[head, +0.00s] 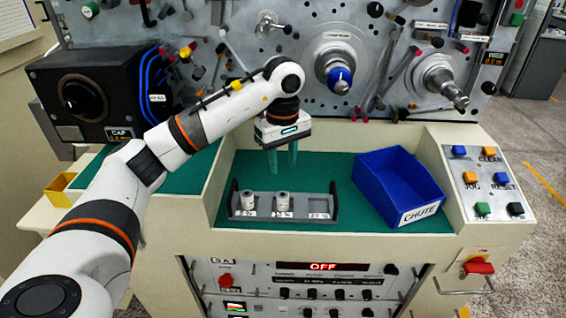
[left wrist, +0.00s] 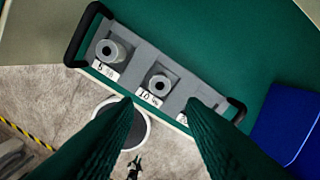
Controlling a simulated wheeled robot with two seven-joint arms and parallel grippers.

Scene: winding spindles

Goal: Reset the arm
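My left arm reaches in from the left. Its gripper (head: 283,172) points down above the green work surface, behind the grey tray (head: 333,205). Its two greenish fingers are apart with nothing visible between them. They also stand apart in the left wrist view (left wrist: 160,105). The tray holds a left grey spool (head: 247,200) and a middle spool (head: 283,202), both upright; these also show in the left wrist view (left wrist: 110,51) (left wrist: 160,84). The tray's right labelled place looks empty in the head view; a finger partly covers it in the wrist view. My right gripper is not in view.
A blue bin (head: 401,183) marked CHUTE stands right of the tray. A button panel (head: 484,181) is at the far right. Behind stands the grey machine panel with a blue-ended spindle (head: 340,77) and a bare metal spindle (head: 441,84). A black box (head: 92,98) stands left.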

